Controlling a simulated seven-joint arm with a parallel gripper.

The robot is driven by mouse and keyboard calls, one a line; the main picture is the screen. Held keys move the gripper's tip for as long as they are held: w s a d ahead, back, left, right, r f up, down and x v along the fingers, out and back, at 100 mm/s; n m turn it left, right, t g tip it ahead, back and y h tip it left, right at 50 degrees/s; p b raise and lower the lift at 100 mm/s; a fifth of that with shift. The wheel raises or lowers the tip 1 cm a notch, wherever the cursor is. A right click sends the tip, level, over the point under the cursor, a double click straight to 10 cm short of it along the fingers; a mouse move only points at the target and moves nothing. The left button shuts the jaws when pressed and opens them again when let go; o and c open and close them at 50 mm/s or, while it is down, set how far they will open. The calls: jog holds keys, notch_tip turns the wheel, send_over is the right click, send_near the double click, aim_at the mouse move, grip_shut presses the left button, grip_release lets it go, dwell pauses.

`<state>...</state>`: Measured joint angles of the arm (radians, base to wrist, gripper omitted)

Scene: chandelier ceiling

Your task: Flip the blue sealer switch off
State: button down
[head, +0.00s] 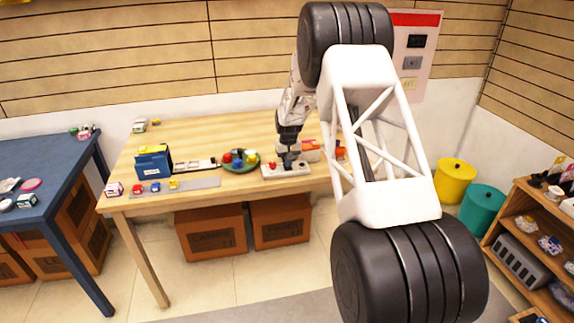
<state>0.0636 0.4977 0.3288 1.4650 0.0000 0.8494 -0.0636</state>
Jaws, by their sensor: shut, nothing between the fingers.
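A long wooden table (215,128) stands against the wall. A small pale block (300,172) near its front edge carries a red knob (272,165) and a grey part beside my gripper. My gripper (288,162) points down at this block and is shut with nothing in it. It is right over or touching the block; I cannot tell which. A blue box-like device (154,166) stands at the table's left side. I cannot make out which of these things is the blue sealer switch, nor its position.
A green plate (252,167) with colourful items lies left of my gripper. A grey strip (205,183) with small items lies at the front left. Behind the plate the tabletop is clear. My large arm links cover the table's right end.

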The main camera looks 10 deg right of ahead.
dwell(0.3)
jog(key=shift+r, duration=3.45)
jog(key=shift+r, duration=0.1)
jog(key=shift+s+r, duration=0.2)
jog(key=shift+s, duration=0.05)
jog(key=s+a+r+t, duration=0.1)
jog(key=s+a+r, duration=0.1)
jog(key=s+r, duration=1.1)
jog(key=s+a+r, duration=0.2)
jog(key=s+r, duration=0.6)
jog(key=s, duration=0.8)
jog(key=s+a+t, duration=0.1)
jog(key=s, duration=3.4)
jog(key=shift+a+f+t, duration=0.3)
jog(key=shift+f, duration=0.05)
